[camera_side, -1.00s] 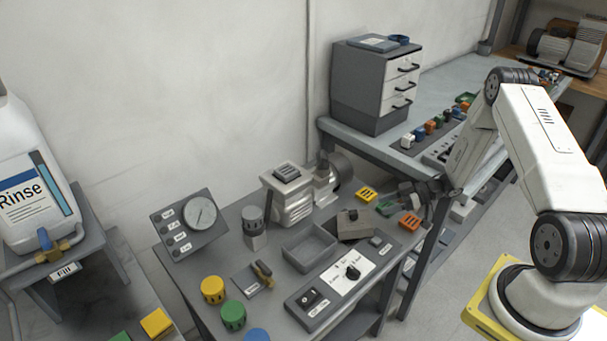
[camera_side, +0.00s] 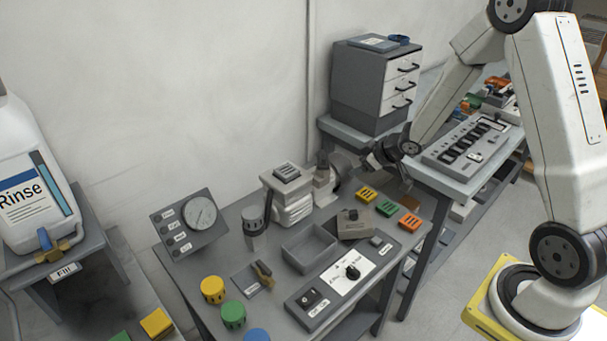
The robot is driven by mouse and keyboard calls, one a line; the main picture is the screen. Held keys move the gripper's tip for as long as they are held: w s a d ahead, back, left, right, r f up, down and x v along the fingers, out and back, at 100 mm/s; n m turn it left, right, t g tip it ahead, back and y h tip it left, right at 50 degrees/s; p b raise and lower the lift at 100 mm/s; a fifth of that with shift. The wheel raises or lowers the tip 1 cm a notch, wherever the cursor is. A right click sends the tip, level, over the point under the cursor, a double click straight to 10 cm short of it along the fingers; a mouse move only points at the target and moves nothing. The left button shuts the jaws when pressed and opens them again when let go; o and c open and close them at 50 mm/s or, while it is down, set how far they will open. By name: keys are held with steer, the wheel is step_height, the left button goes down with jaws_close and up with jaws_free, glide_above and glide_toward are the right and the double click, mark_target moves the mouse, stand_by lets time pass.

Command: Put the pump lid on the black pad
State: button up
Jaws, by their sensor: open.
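A grey pump (camera_side: 292,205) stands at the back of the near workbench, with a dark slotted piece (camera_side: 287,172) on its flat top. A beige-grey block with a dark knob (camera_side: 355,224) sits right of the pump, behind the control panel. I cannot tell for sure which of these pieces is the pump lid. No black pad can be picked out clearly. My gripper (camera_side: 376,160) is open, above and behind the bench near the pump's motor end. It is apart from the knobbed block, and its fingertips are small and dark here.
Yellow, green and orange slotted blocks (camera_side: 388,208) line the bench's right side. An open grey tray (camera_side: 309,248) lies in the middle, with a switch panel (camera_side: 330,283) in front. A gauge panel (camera_side: 187,222) stands left. A drawer cabinet (camera_side: 372,85) stands behind.

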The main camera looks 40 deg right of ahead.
steer(key=s+a+r+m+g, duration=0.1)
steer(key=s+a+r+g, duration=0.1)
steer(key=s+a, duration=0.5)
steer(key=s+a+r+m+g, duration=0.2)
steer(key=s+a, duration=0.4)
steer(key=s, duration=0.4)
steer(key=shift+s+a+r+g, duration=0.25)
steer(key=shift+a+r+g, duration=0.15)
steer(key=shift+r+g, duration=0.45)
steer(key=shift+f, duration=0.2)
steer(key=shift+o, duration=0.4)
steer(key=shift+m, duration=0.3)
